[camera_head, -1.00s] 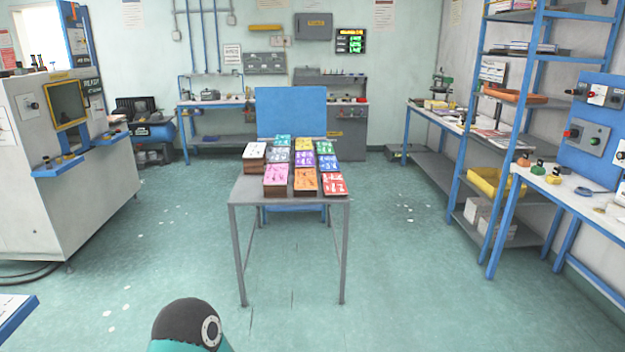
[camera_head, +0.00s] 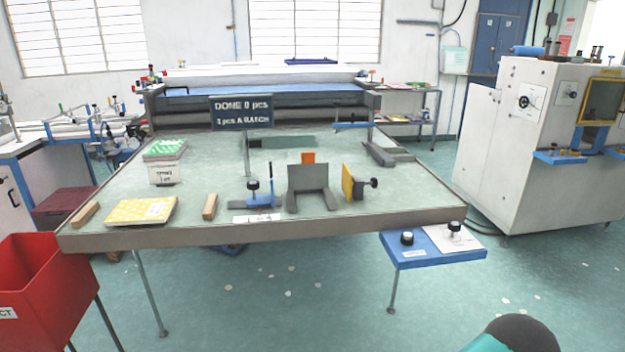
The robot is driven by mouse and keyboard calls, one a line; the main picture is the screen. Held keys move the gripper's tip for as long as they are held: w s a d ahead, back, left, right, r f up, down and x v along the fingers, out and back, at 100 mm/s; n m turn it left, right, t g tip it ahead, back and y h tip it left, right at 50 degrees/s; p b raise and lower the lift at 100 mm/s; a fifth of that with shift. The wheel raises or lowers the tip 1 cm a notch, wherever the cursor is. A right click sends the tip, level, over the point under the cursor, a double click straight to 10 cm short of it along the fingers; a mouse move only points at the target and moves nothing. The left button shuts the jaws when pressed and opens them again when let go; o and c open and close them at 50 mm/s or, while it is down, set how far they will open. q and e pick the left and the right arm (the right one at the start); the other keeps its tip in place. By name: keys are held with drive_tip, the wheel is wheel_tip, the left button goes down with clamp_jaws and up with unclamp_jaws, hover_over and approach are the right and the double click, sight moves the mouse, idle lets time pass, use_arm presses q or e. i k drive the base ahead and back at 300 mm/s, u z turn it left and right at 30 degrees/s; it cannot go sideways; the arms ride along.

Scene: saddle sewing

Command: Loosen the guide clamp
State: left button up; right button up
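A worktable (camera_head: 400,207) with a grey-green top stands in front of me. On it, near the front middle, is a blue fixture with a black knob (camera_head: 253,186) and an upright rod. To its right stands a grey angled block (camera_head: 308,180). Right of that is an upright yellow plate (camera_head: 348,182) with a black knob (camera_head: 372,182) on its side. I cannot tell which of the two knobbed pieces is the guide clamp, or whether either knob is tight. Neither gripper is in view; only a dark rounded part of my own arm shows at the bottom right.
A sign (camera_head: 242,112) reads "DONE 0 pcs". A yellow patterned stack (camera_head: 141,211), a green-topped stack (camera_head: 165,150) and wooden blocks lie left. A blue side shelf (camera_head: 436,250) with knobs juts out front right. A red bin (camera_head: 42,290) stands front left.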

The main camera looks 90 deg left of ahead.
sight(253, 185)
drive_tip(key=z, duration=1.35)
drive_tip(key=i, duration=0.1)
drive_tip(key=u, duration=2.7)
drive_tip(key=i, duration=0.25)
drive_tip(key=u, duration=2.3)
drive_tip(key=k, duration=0.5)
drive_tip(key=u, duration=0.35)
drive_tip(key=i, duration=1.6)
drive_tip(key=z, duration=0.45)
